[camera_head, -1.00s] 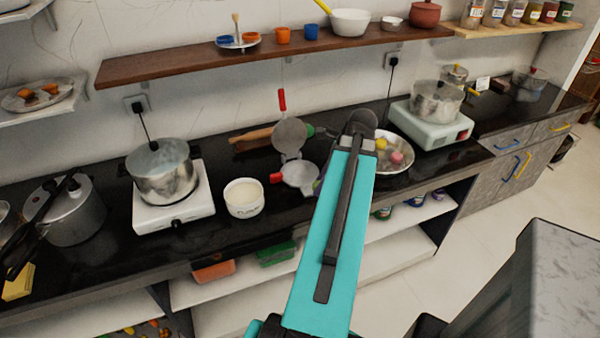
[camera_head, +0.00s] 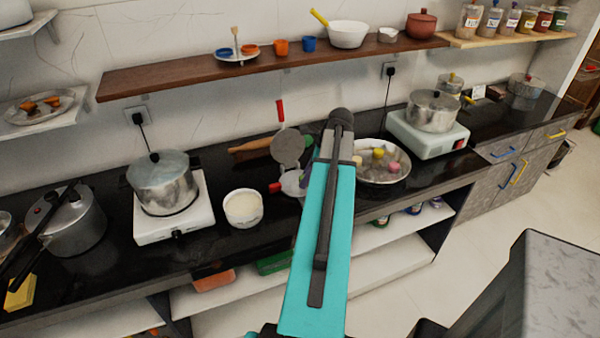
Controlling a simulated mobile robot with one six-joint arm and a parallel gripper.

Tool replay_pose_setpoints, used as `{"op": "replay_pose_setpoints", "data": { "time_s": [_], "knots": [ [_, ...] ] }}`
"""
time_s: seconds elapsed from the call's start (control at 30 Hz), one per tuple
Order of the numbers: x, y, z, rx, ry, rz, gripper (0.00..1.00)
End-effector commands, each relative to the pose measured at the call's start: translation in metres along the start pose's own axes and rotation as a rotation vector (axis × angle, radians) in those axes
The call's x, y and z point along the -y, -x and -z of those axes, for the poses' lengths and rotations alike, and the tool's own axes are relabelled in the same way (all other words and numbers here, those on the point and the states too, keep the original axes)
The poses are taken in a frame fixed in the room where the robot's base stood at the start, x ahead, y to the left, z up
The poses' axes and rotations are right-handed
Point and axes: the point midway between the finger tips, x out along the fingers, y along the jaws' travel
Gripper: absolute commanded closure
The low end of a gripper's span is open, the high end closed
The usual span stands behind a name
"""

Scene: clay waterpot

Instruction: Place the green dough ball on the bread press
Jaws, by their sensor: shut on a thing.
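The bread press (camera_head: 291,147) stands open on the black counter, its round grey lid raised with a red handle up. Its lower plate (camera_head: 290,184) is partly covered by my arm. My gripper (camera_head: 308,176) is mostly hidden behind my turquoise arm; only a small part shows at the arm's left edge, by the lower plate. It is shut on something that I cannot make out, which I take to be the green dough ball. No green ball shows clearly. I cannot tell whether the gripper touches the press.
A metal bowl (camera_head: 384,169) with yellow and pink dough balls is right of my arm. A white tub (camera_head: 243,208) stands left of the press, with a rolling pin (camera_head: 252,147) behind. Pots on stoves (camera_head: 163,183) (camera_head: 433,111) flank these. A wooden shelf (camera_head: 190,77) hangs above.

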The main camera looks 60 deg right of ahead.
Motion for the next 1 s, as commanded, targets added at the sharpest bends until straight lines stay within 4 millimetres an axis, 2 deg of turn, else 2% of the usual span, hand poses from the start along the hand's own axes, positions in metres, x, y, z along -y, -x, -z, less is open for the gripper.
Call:
{"op": "replay_pose_setpoints", "data": {
  "time_s": [0.1,0.43,1.0],
  "knots": [
    [0.016,-0.003,-0.009,0.0,0.001,0.0,0.83],
    [0.046,-0.015,-0.026,0.0,0.0,0.0,0.83],
    [0.051,-0.02,-0.028,0.0,-0.002,0.001,0.83]
  ]
}}
